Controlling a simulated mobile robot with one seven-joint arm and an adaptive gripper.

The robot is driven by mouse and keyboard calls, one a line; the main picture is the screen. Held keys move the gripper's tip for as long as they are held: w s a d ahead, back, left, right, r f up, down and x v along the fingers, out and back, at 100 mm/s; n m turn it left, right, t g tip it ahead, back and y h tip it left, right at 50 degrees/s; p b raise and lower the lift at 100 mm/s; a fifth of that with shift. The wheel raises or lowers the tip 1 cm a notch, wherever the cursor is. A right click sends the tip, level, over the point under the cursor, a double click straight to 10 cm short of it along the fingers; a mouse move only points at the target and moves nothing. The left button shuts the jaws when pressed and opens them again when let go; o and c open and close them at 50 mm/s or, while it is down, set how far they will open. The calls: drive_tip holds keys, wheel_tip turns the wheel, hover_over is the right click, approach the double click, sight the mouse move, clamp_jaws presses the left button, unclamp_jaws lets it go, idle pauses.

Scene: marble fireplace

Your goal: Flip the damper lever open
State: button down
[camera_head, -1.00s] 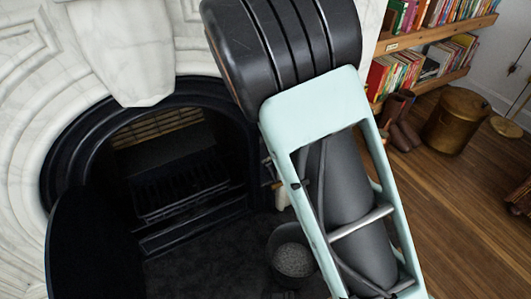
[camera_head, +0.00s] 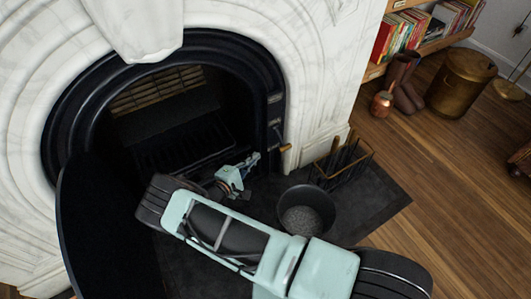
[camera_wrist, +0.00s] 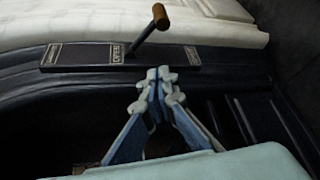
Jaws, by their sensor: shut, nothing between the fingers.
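The damper lever is a thin dark stem with a wooden handle (camera_wrist: 160,16), also visible at the right side of the fireplace opening in the head view (camera_head: 285,147). In the wrist view, its stem rises from a dark plate (camera_wrist: 85,56) with small pale labels, too blurred to read surely. The stem tilts right, towards the plate's right half. My gripper (camera_wrist: 158,76) is shut and empty, its tips below the plate in the wrist view and apart from the handle. In the head view my gripper (camera_head: 254,158) is just left of the handle.
The black arched fireplace (camera_head: 70,130) has a dark grate inside and a round dark screen (camera_head: 95,225) at left. A bucket (camera_head: 305,208) and a tool rack (camera_head: 343,162) stand on the hearth at right.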

sight(280, 138)
drive_tip(key=shift+s+a+f+n, duration=0.15)
drive_tip(key=shift+s+f+n, duration=0.05)
drive_tip(key=shift+f, duration=0.4)
drive_tip(key=shift+s+a+f+n, duration=0.1)
drive_tip(key=shift+s+f+n, duration=0.1)
drive_tip(key=shift+f, duration=0.4)
drive_tip(key=b+x, duration=0.4)
drive_tip(key=x, duration=0.6)
drive_tip(key=shift+s+d+r, duration=0.4)
drive_tip(key=shift+s+d, duration=0.15)
drive_tip(key=shift+d, duration=0.05)
drive_tip(key=shift+s+d+r, duration=0.4)
drive_tip(key=shift+s+d, duration=0.2)
drive_tip(key=shift+r+p, duration=0.1)
drive_tip(key=shift+p, duration=0.2)
